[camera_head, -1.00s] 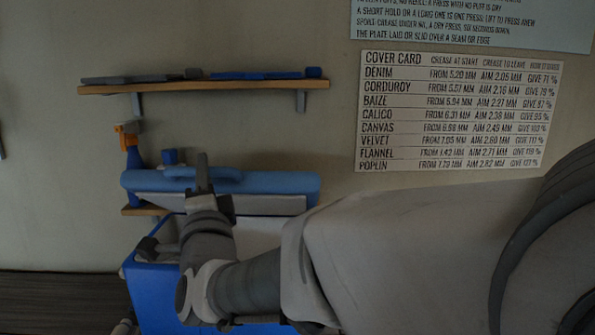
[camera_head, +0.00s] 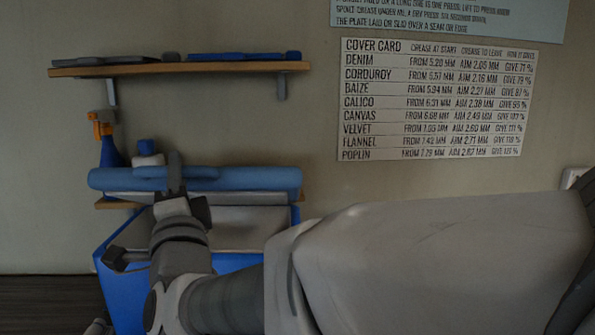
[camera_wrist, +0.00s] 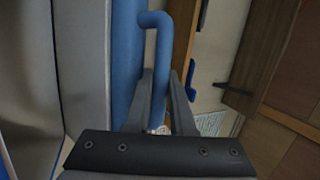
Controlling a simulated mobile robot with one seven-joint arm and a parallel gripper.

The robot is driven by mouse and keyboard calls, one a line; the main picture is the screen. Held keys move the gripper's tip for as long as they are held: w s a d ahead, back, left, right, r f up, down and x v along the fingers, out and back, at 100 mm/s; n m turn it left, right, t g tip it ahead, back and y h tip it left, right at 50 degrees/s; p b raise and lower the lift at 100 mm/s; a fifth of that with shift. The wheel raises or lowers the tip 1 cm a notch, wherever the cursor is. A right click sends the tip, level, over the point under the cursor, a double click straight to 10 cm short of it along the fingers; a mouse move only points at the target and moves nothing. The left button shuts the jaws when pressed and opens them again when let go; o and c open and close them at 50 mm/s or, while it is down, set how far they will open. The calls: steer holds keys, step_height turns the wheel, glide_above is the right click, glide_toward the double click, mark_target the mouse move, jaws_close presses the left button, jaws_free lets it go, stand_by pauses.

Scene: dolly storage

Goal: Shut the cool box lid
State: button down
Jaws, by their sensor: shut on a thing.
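The blue cool box (camera_head: 120,300) stands low at the left in the head view, partly hidden behind my arm. Its lid (camera_head: 260,178) is open and raised above the box, with the pale underside facing me. My gripper (camera_head: 174,165) is at the lid's upper edge, left of its middle. In the wrist view, the blue lid handle (camera_wrist: 157,45) runs down between the two fingers of my gripper (camera_wrist: 161,85), which is shut on it. The fingers hide part of the handle.
A wooden shelf (camera_head: 180,69) with flat grey and blue items is on the wall above. A spray bottle (camera_head: 108,140) and a white bottle with a blue cap (camera_head: 148,155) stand behind the lid. A cover card (camera_head: 435,98) hangs at the right.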

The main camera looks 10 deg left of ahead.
steer(key=shift+s+f+b, duration=0.2)
steer(key=shift+f+b, duration=0.15)
steer(key=shift+f, duration=0.15)
steer(key=shift+s+f+b, duration=0.2)
steer(key=shift+f+b, duration=0.15)
steer(key=shift+f, duration=0.15)
steer(key=shift+s+d+f+b, duration=0.1)
steer(key=shift+s+f+b, duration=0.35)
steer(key=shift+f, duration=0.4)
steer(key=shift+s+d+f+b, duration=0.1)
steer(key=shift+s+f+b, duration=0.3)
steer(key=shift+f, duration=0.4)
steer(key=c, duration=0.6)
jaws_free()
steer(key=shift+w+d+r, duration=0.1)
